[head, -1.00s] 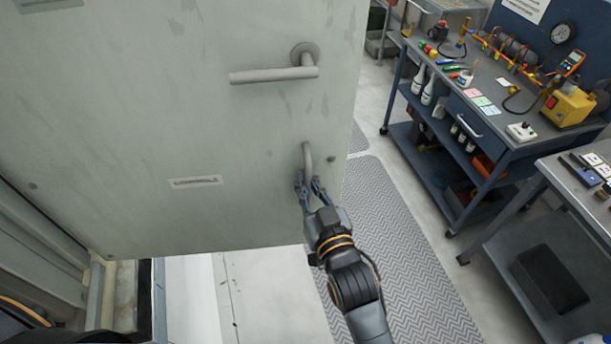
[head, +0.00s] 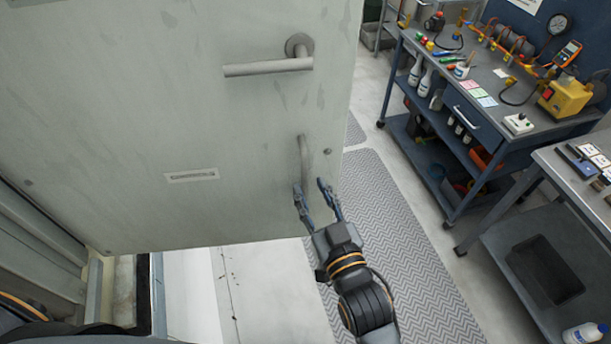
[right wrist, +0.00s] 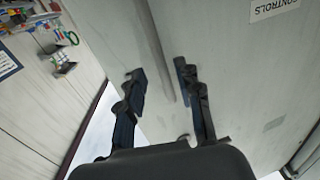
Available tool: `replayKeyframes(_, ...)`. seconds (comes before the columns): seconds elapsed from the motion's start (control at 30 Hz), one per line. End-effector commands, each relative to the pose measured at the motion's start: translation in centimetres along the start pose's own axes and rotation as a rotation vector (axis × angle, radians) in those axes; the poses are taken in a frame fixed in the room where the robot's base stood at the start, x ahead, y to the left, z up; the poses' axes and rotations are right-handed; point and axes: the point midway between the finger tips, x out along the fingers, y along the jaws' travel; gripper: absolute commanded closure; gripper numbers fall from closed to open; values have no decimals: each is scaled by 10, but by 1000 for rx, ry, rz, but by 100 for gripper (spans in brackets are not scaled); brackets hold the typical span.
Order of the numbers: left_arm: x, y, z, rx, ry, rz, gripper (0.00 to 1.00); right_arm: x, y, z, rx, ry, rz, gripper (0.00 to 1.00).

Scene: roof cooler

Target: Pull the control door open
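The control door (head: 110,120) is a large pale grey panel standing swung out from its frame. It carries a lever handle (head: 270,67) higher up and a vertical pull handle (head: 305,155) near its lower right edge. My right gripper (head: 312,188) is open at the lower end of the pull handle, its fingers spread apart. In the right wrist view the gripper (right wrist: 160,75) is open too, with the grey bar of the handle lying between and beyond the fingertips. I cannot tell whether a finger touches it. My left gripper is not in view.
A blue workbench (head: 450,110) with tools and bottles stands at the right. A second grey table (head: 575,180) is nearer. A patterned mat (head: 400,240) covers the floor between door and benches. The door frame (head: 40,245) is at the lower left.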

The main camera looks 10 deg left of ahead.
Motion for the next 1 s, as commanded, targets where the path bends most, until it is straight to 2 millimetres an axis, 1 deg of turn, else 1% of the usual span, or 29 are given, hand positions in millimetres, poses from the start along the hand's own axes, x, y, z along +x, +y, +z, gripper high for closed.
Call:
replayKeyframes(0.03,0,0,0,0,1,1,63,-14,0,2,0,-3,0,65)
replayKeyframes(0.2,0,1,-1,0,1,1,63,-46,0,1,-1,-2,0,65)
replayKeyframes(0.3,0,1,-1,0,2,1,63,-59,1,0,-1,0,1,65)
replayKeyframes(0.4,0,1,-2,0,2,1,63,-67,1,0,-1,1,1,65)
replayKeyframes(0.57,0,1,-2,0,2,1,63,-71,1,-1,-1,4,1,65)
replayKeyframes(1.0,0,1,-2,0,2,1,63,-70,1,-1,-1,3,1,65)
